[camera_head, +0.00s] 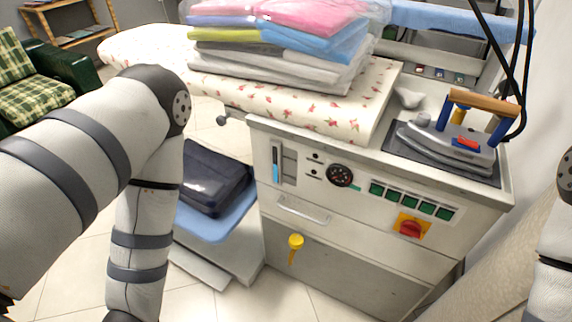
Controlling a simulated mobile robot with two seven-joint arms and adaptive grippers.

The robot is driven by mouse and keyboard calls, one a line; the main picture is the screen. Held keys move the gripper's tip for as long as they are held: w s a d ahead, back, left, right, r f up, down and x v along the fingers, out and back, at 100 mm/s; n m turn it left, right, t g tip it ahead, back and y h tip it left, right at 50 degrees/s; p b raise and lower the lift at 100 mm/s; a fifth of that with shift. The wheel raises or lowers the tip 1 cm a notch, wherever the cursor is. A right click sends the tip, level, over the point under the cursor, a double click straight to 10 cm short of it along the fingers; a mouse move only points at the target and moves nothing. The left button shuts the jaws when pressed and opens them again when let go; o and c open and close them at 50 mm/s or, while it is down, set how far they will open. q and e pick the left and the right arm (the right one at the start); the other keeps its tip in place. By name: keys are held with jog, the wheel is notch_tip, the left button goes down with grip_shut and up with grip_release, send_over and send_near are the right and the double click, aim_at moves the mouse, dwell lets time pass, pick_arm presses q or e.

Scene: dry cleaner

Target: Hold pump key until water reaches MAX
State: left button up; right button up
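The pressing unit's cabinet (350,262) has a control panel on its front. A narrow upright level gauge (277,165) is at the panel's left, with a blue column inside; its marks are too small to read. A row of several dark green keys (410,202) is at the right of the panel; I cannot read which one is the pump key. My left arm comes in from the left and bends down in front of the blue shelf, with its gripper below the frame. Only part of my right arm shows at the right edge, its gripper out of view.
A round black dial (340,175) and a red knob on a yellow plate (411,228) are on the panel. A yellow valve handle (295,241) sticks out lower down. An iron (450,138) stands on the top right. Bagged folded clothes (280,45) lie on the padded board.

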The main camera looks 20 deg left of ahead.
grip_shut()
dwell(1.4)
